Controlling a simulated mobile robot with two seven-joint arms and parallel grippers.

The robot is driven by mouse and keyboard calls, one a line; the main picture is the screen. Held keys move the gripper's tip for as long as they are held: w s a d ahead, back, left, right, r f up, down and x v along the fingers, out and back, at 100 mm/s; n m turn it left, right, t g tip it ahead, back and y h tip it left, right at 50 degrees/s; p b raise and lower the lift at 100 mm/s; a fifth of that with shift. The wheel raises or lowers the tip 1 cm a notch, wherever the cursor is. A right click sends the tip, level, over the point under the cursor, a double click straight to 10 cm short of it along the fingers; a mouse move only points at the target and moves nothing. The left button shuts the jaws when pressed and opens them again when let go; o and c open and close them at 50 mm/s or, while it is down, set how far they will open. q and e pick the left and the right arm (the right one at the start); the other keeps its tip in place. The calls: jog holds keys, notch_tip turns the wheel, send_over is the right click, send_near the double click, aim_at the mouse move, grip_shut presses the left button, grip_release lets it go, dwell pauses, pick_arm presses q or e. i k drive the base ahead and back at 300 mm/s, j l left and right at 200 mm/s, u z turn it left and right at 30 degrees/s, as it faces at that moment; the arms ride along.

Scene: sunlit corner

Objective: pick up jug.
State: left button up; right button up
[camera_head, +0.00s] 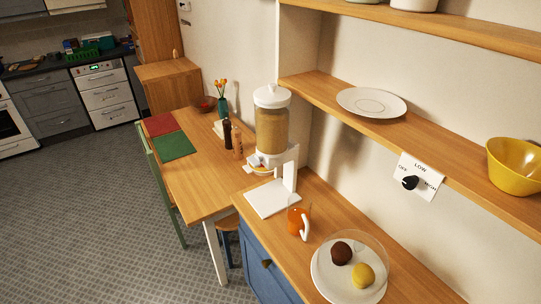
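An orange jug (296,217) with a white handle stands upright on the wooden counter, to the right of and in front of a white dispenser's base. Its handle (305,224) is on its right side in the picture. Neither of my grippers shows in the head view.
The tall dispenser (271,130) stands just behind the jug. A white plate (324,277) with a brown ball, a yellow ball and a clear dome is in front of it. A shelf (329,99) with a plate and yellow bowl (515,168) overhangs the right. Open floor (95,220) lies left.

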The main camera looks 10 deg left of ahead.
aim_at(296, 222)
jog(key=i+j+z, duration=0.3)
jog(key=j, duration=0.3)
jog(key=i+j+z, duration=0.15)
jog(key=i+j, duration=0.15)
jog(key=i+j+z, duration=0.15)
jog(key=j, duration=0.2)
jog(key=i+j+z, duration=0.1)
jog(key=j, duration=0.25)
jog(key=i+j+z, duration=0.15)
jog(key=j, duration=0.25)
jog(key=i+j+z, duration=0.15)
jog(key=j, duration=0.25)
jog(key=i+j+z, duration=0.15)
jog(key=j, duration=0.25)
jog(key=k, duration=0.05)
